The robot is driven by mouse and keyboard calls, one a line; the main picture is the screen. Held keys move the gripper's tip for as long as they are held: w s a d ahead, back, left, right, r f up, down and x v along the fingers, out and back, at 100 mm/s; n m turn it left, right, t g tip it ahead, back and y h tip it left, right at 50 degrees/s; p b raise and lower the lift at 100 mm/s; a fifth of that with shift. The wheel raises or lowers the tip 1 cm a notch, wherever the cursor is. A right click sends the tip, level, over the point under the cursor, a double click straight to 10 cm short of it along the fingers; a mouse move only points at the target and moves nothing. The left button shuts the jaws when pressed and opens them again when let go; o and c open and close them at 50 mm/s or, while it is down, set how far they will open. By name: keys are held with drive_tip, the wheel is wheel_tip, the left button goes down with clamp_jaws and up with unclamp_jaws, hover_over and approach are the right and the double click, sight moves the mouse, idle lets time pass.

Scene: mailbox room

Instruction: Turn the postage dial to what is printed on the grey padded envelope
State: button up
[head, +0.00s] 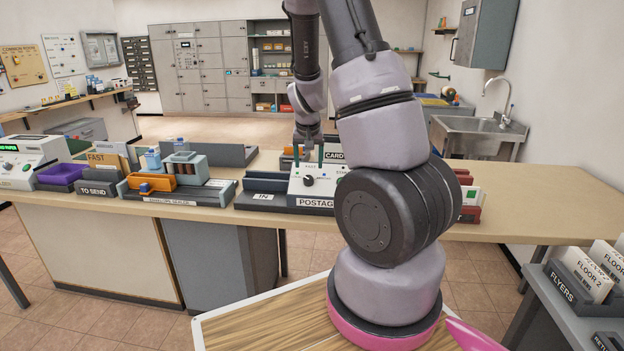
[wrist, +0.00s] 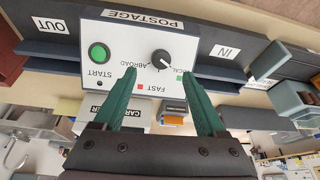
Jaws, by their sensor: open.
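The postage machine is a pale box on the counter, labelled POSTAGE (head: 316,202). Its dark postage dial (head: 308,181) is on the sloped face; in the wrist view the dial (wrist: 160,63) has a white pointer mark, with ABROAD, FAST and a partly covered third word around it. The pointer seems to aim towards the partly covered word, but this is hard to tell. My gripper (wrist: 159,68) has green fingers, open, one on each side of the dial and apart from it. In the head view my gripper (head: 309,154) is above the machine. I cannot identify the grey padded envelope.
A green START button (wrist: 98,54) is beside the dial. An IN tray (head: 263,198) stands left of the machine. The envelope sealer (head: 190,180) and a TO SEND tray (head: 95,190) are further left. The counter's right part (head: 540,195) is clear.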

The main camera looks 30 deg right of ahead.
sight(308, 179)
drive_tip(key=x, duration=0.7)
drive_tip(key=shift+w+f, duration=0.15)
drive_tip(key=shift+f, duration=0.1)
drive_tip(key=shift+c, duration=0.2)
clamp_jaws()
